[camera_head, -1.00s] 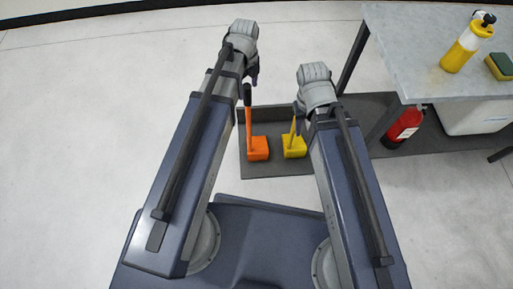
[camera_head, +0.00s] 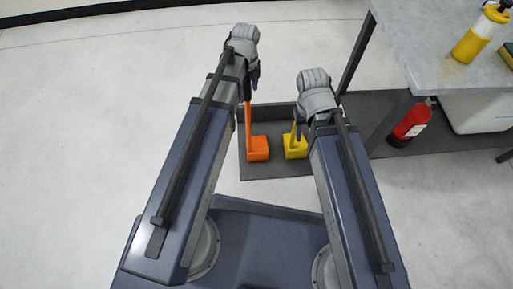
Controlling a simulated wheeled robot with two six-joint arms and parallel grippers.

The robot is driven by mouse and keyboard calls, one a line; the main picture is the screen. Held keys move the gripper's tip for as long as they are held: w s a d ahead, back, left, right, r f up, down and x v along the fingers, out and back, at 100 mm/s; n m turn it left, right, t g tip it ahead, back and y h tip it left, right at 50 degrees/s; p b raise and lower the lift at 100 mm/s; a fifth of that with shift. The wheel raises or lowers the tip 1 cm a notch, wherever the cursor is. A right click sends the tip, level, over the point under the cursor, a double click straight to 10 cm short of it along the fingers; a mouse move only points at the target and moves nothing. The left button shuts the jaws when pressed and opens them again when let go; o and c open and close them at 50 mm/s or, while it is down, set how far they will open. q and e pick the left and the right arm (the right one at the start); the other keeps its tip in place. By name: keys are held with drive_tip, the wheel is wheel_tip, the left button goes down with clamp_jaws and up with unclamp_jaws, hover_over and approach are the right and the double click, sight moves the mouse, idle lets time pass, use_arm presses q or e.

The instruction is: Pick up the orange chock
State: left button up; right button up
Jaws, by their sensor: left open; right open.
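The orange chock (camera_head: 258,148) stands on the dark grey lower shelf, with a block-like base and a thin orange handle (camera_head: 248,122) rising from its left side. My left gripper (camera_head: 250,91) is open at the top of this handle and hides its dark end. I cannot tell whether the fingers are around the handle or only in front of it. A similar yellow chock (camera_head: 295,149) stands just right of the orange one. My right gripper (camera_head: 300,127) is open by the yellow chock's handle and partly covers it; contact there is unclear.
The dark shelf (camera_head: 262,173) has a low raised back edge. A grey table (camera_head: 430,58) with a yellow bottle (camera_head: 475,38) stands at the right. A red fire extinguisher (camera_head: 411,121) and a white bin (camera_head: 475,112) are beneath it. The floor at left is clear.

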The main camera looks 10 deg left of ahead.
use_arm(q)
clamp_jaws()
idle(0.5)
drive_tip(key=shift+r, duration=0.1)
idle(0.8)
